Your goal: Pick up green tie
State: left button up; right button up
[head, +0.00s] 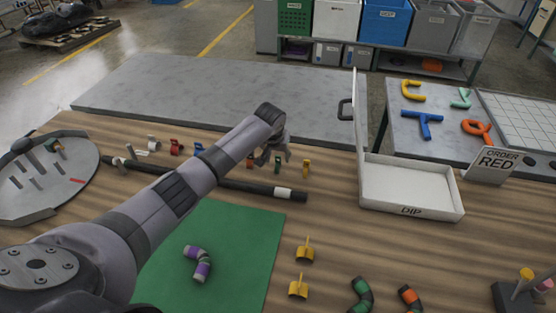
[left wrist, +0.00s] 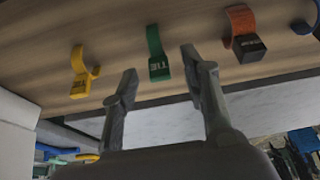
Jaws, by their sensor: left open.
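The green tie (head: 278,166) stands on the wooden table in the row of coloured ties. It also shows in the left wrist view (left wrist: 158,66) as a curved green strip with a block marked "TIE". My left gripper (head: 274,157) is open and empty over this part of the row. In the left wrist view its two fingertips (left wrist: 160,63) appear on either side of the green tie, and I see no contact. My right gripper is not in view.
A yellow tie (head: 306,168) and an orange tie (left wrist: 242,30) flank the green one. A black rod (head: 250,187) with a white band lies in front of the row. A white tray marked "DIP" (head: 411,211) stands to the right. A green mat (head: 235,240) lies nearer.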

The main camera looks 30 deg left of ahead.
pick_arm(q)
jog(key=shift+x, duration=1.05)
jog(key=shift+c, duration=0.4)
jog(key=c, duration=0.8)
notch_tip(320, 180, up, 20)
jog(key=shift+r+b, duration=0.1)
jog(key=shift+b, duration=1.05)
